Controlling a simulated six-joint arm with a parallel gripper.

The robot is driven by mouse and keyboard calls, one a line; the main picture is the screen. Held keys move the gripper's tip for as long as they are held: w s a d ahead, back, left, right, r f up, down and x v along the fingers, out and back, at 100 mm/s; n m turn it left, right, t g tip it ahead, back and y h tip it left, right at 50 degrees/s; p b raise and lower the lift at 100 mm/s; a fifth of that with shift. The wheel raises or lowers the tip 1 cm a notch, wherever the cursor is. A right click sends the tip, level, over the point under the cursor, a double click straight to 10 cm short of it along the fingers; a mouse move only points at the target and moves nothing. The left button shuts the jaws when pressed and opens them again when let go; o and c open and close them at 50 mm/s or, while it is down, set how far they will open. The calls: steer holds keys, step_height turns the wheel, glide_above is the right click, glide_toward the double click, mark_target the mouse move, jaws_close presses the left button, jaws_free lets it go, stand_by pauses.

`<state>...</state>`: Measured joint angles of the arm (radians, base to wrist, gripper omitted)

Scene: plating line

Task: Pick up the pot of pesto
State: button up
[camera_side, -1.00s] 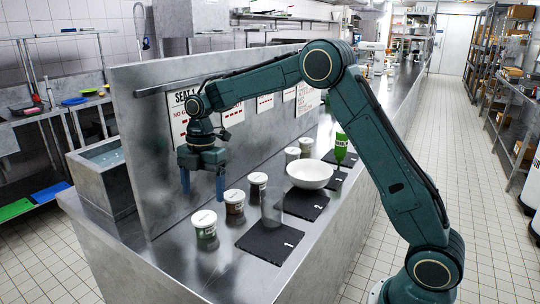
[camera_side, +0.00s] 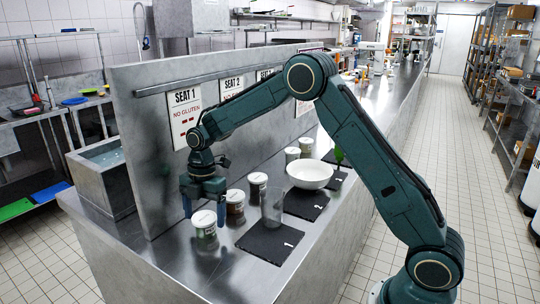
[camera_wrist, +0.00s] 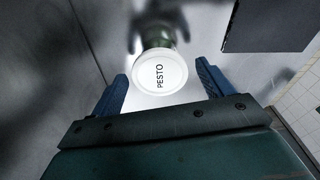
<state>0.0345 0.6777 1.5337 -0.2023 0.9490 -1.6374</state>
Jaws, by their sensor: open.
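The pot of pesto (camera_side: 204,224) is a small jar with a white lid and green contents, upright on the steel counter at the front left of the row of pots. In the wrist view its white lid (camera_wrist: 160,72) reads PESTO. My gripper (camera_side: 204,209) is open and right at the pot, with its fingers reaching down around lid height in the side view. In the wrist view the two blue fingers (camera_wrist: 161,85) stand on either side of the lid, with gaps on both sides. I cannot tell whether either finger touches the pot.
A pot with brown contents (camera_side: 235,206) stands close to the right, another pot (camera_side: 258,187) behind it. A white bowl (camera_side: 310,174) sits farther back. The steel partition (camera_side: 150,150) rises behind.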

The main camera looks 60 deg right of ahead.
steer(key=shift+a+f, duration=0.1)
steer(key=shift+f, duration=0.65)
steer(key=c, duration=0.9)
